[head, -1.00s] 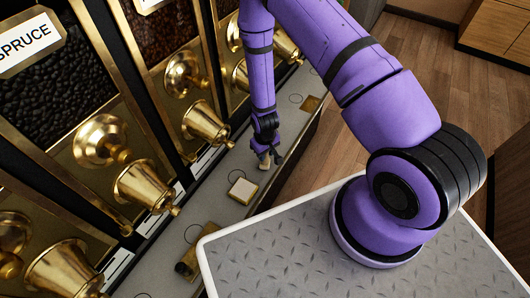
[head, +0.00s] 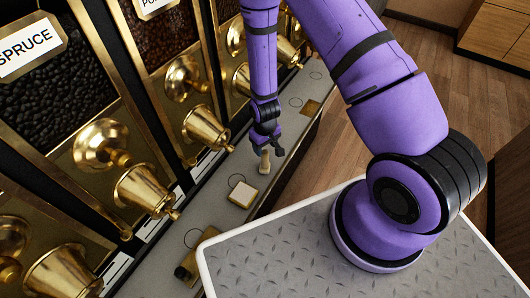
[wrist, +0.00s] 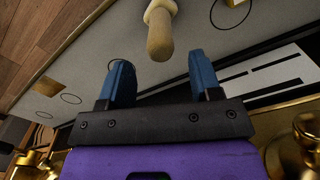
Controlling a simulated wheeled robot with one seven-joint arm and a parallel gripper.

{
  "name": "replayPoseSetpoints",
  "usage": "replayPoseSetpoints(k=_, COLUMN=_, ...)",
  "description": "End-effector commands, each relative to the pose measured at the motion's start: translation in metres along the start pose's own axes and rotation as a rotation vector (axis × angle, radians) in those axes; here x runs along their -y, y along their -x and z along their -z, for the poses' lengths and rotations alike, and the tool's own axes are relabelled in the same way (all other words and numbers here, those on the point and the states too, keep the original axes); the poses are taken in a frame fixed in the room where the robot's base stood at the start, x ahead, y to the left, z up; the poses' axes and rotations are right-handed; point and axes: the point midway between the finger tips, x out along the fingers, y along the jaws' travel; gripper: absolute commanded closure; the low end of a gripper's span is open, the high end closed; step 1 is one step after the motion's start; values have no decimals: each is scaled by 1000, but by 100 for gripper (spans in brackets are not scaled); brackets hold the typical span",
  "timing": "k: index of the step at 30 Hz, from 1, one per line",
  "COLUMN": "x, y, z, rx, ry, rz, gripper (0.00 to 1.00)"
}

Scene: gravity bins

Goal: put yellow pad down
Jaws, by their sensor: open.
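A small pale wooden peg-like piece (head: 265,162) stands on the grey ledge (head: 218,238), beside my gripper (head: 267,147). In the wrist view the piece (wrist: 160,32) shows a rounded tan end and a cream collar, cut off by the top edge. My open gripper (wrist: 160,82) has its two blue fingers apart with nothing held between them; the piece lies beyond their tips. A square block with a pale top and yellowish sides (head: 242,194) lies on the ledge nearer me. A flat gold-yellow square (head: 311,107) lies farther along. I cannot tell which is the yellow pad.
Brass bell-shaped spouts (head: 207,127) of the bins jut over the ledge on the left. A dark knob-like piece (head: 184,272) stands near the front. Thin circles mark the ledge. Wooden floor (head: 420,90) lies to the right.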

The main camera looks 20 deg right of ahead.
Motion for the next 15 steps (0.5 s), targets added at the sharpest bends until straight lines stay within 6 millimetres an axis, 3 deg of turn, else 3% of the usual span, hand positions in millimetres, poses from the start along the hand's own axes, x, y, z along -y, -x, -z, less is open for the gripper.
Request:
replayPoseSetpoints(k=6, x=0, y=33, z=0, rx=-2, ry=0, rz=0, gripper=42)
replayPoseSetpoints(k=15, x=0, y=52, z=0, rx=0, ry=0, rz=0, gripper=42)
